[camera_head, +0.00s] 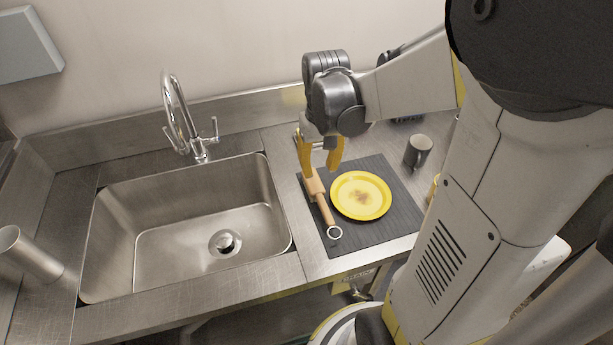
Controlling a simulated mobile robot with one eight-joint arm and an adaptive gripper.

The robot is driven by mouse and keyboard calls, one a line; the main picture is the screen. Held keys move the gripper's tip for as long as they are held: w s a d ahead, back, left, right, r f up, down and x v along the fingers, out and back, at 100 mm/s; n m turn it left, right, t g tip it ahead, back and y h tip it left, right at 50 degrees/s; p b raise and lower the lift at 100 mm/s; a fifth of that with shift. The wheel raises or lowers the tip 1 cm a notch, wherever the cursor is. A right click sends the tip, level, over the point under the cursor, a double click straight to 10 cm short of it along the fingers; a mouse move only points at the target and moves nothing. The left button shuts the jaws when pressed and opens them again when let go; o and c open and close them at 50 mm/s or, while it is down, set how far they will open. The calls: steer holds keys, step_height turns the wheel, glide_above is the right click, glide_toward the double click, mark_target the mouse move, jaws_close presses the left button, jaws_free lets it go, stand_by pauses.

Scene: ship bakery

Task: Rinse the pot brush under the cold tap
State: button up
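The pot brush (321,202) has a wooden handle with a ring at its near end. It lies along the left side of a dark ribbed mat, right of the sink. Its far end is hidden behind my gripper. My gripper (321,172) points down over the far part of the brush, with its yellow fingers apart. I cannot tell whether they touch the handle. The chrome tap (173,112) stands behind the steel sink (140,245), with a lever (210,138) on its right. No water shows from the spout.
A yellow plate (343,208) with brown residue lies on the mat (373,236), right of the brush. A dark mug (418,151) stands at the mat's right. A metal cylinder (30,254) lies or leans at the far left. The sink basin is empty, with a drain (225,242).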

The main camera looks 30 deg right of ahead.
steer(key=s+a+r+n+t, duration=0.1)
steer(key=s+a+r+t, duration=0.2)
steer(key=a, duration=0.3)
steer(key=s+a+r+n+t, duration=0.1)
steer(key=s+a+r+t, duration=0.2)
steer(key=a+r, duration=0.3)
steer(key=shift+s+a+n+t, duration=0.3)
steer(key=shift+a+n+t, duration=0.1)
steer(key=shift+a, duration=0.2)
steer(key=shift+c, duration=0.2)
